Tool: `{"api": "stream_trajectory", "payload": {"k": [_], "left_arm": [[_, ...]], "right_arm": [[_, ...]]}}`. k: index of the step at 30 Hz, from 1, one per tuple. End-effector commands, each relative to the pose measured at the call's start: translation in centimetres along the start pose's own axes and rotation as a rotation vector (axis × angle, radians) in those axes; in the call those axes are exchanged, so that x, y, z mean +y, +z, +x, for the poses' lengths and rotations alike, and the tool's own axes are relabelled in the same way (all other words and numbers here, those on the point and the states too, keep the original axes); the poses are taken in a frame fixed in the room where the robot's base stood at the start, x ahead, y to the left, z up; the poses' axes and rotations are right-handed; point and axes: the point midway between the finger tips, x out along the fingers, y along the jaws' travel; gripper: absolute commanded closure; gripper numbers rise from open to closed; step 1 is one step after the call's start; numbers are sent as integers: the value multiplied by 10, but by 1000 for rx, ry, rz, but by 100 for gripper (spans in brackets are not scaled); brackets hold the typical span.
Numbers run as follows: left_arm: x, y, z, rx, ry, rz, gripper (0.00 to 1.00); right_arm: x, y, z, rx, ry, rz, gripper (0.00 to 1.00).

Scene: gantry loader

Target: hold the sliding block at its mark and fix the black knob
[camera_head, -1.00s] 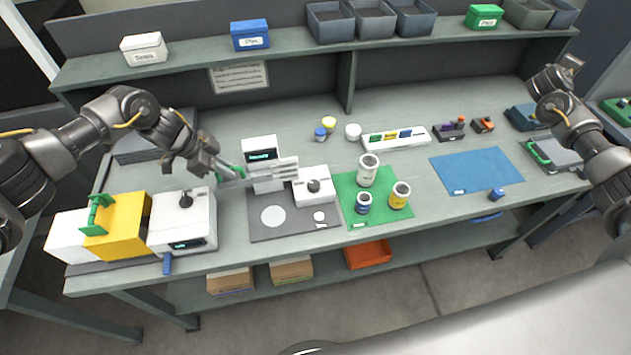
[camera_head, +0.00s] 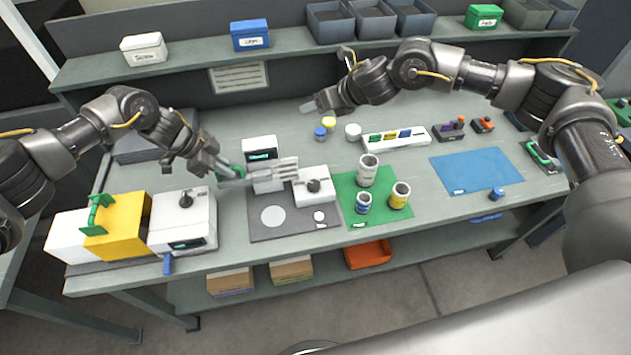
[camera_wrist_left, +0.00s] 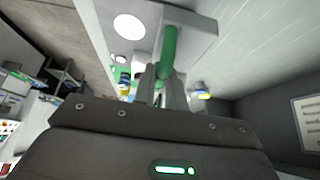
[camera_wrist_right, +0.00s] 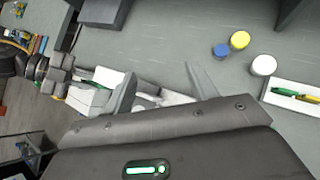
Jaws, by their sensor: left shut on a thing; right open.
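My left gripper (camera_head: 232,172) is shut on a green handle (camera_wrist_left: 168,55) at the left end of the gantry's grey forked arm (camera_head: 274,172). A white block (camera_head: 314,193) with a black knob (camera_head: 313,185) on top stands at the arm's right end; I take it for the sliding block. I cannot make out its mark. Another black knob (camera_head: 187,202) is on the white machine (camera_head: 182,225) at left. My right gripper (camera_head: 308,107) is open and empty behind and above the gantry; its spread fingers show in the right wrist view (camera_wrist_right: 165,90).
A green mat (camera_head: 395,215) with several cans lies right of the gantry's dark base plate (camera_head: 290,226). Yellow-lidded (camera_head: 329,122) and blue-lidded (camera_head: 320,134) jars and a white one (camera_head: 353,131) stand behind. The blue mat (camera_head: 477,170) is bare except for its small label.

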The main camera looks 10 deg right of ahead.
Motion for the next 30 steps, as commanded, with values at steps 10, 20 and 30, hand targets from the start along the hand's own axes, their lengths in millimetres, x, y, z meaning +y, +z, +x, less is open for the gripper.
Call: {"api": "stream_trajectory", "payload": {"k": [10,20,30], "left_arm": [[-1,0,-1,0,-3,-1,100],[-1,1,-1,-1,-3,-1,100],[-1,0,-1,-1,-2,-1,100]], "right_arm": [[27,-136,-9,463,110,-474,43],[26,-150,0,493,119,-496,43],[26,-181,57,492,118,-494,43]]}}
